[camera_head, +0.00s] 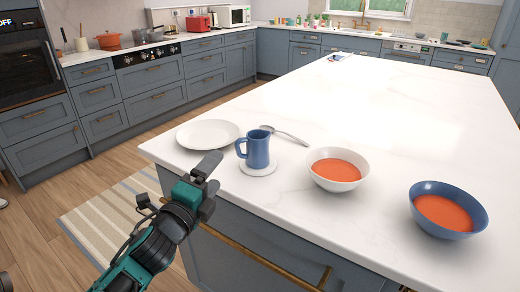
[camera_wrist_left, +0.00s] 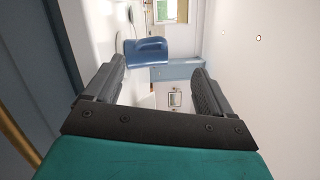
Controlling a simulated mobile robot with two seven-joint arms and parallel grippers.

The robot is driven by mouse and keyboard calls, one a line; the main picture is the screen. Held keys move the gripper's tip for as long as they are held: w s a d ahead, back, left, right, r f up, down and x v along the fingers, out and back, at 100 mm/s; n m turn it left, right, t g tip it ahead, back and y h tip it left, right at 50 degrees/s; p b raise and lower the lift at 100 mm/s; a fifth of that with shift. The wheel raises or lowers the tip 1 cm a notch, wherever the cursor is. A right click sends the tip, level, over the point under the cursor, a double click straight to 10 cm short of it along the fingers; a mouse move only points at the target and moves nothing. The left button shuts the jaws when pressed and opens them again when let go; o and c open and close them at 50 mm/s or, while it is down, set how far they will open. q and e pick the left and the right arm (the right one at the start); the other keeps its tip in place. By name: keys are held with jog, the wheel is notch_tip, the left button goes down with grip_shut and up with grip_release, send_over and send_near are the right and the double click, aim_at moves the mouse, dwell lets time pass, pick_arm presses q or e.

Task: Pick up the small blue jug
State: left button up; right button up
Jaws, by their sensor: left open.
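The small blue jug (camera_head: 258,150) stands upright on a round white coaster (camera_head: 257,168) near the front left edge of the island. Its handle points left in the head view. My left gripper (camera_head: 209,181) is below and to the left of the jug, by the countertop's front edge, apart from it. In the left wrist view the jug (camera_wrist_left: 146,50) shows sideways beyond the fingertips. The left gripper (camera_wrist_left: 155,85) is open, with nothing between its fingers. My right gripper is not in view.
A white plate (camera_head: 208,134) lies left of the jug and a spoon (camera_head: 284,134) lies behind it. To the right stand a white bowl (camera_head: 338,169) and a blue bowl (camera_head: 447,209), both with orange soup. The island's back (camera_head: 370,95) is mostly clear.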

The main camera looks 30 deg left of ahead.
aim_at(237, 147)
pick_arm(q)
jog(key=w, duration=0.4)
jog(key=w+a, duration=0.1)
jog(key=w, duration=0.1)
jog(key=shift+r, duration=0.2)
jog(key=shift+w+a+f, duration=0.1)
jog(key=shift+w, duration=1.35)
jog(key=shift+w+a+f, duration=0.1)
jog(key=shift+w, duration=1.35)
jog(key=c, duration=1.3)
jog(key=shift+r, duration=0.1)
jog(key=shift+c, duration=0.5)
jog(key=shift+r, duration=0.1)
jog(key=shift+c, duration=0.8)
notch_tip(237, 147, up, 20)
jog(key=p, duration=0.4)
jog(key=shift+f+p, duration=0.25)
jog(key=shift+p, duration=0.15)
